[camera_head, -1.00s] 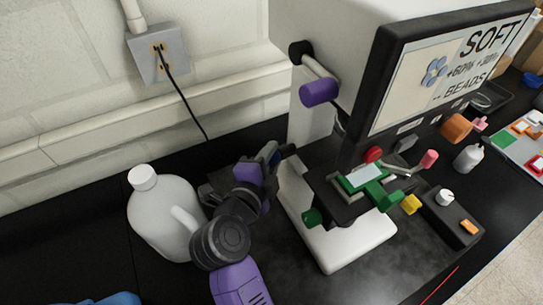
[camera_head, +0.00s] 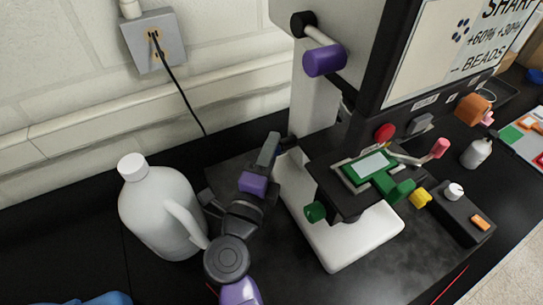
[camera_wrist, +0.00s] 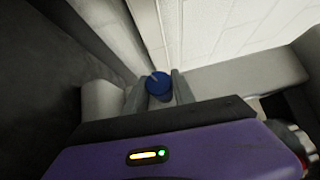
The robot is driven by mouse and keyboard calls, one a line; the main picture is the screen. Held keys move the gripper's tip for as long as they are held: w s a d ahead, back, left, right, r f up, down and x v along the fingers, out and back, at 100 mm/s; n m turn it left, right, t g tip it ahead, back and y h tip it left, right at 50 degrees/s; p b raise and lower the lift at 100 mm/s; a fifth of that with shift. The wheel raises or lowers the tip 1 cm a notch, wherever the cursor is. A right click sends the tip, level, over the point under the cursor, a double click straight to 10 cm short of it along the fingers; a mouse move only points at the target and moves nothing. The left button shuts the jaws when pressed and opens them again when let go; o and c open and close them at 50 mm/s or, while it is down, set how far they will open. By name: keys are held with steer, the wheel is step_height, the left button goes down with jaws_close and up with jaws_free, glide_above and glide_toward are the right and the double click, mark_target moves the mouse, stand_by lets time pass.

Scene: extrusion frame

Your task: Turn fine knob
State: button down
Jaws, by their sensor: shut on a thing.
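The blue fine knob (camera_wrist: 158,84) sits between the two grey fingers of my gripper (camera_wrist: 159,92) in the wrist view. My gripper (camera_head: 272,150) is shut on it at the left side of the white microscope stand (camera_head: 303,190) in the head view. There the knob is mostly hidden by the fingers. The microscope's screen (camera_head: 440,60) reads "SHARP", with "+60% +30%" and "BEADS" below, and shows small dark blue dots. A stage with a green slide holder (camera_head: 384,182) stands right of my gripper.
A white jug (camera_head: 160,215) stands close to the left of my arm. Purple (camera_head: 324,61) and green (camera_head: 315,212) knobs stick out from the microscope. A cord hangs from the wall outlet (camera_head: 153,42). A control box (camera_head: 460,210) lies at the right.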

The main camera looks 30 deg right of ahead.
steer(key=shift+f+m+h+b, duration=0.25)
steer(key=shift+m+h+b, duration=0.25)
steer(key=shift+b, duration=0.5)
steer(key=shift+r, duration=0.1)
steer(key=c, duration=1.1)
jaws_free()
steer(key=shift+o, duration=0.2)
steer(key=shift+r, duration=0.1)
steer(key=shift+r+t+p, duration=0.15)
steer(key=shift+t+p, duration=0.15)
steer(key=shift+p, duration=0.1)
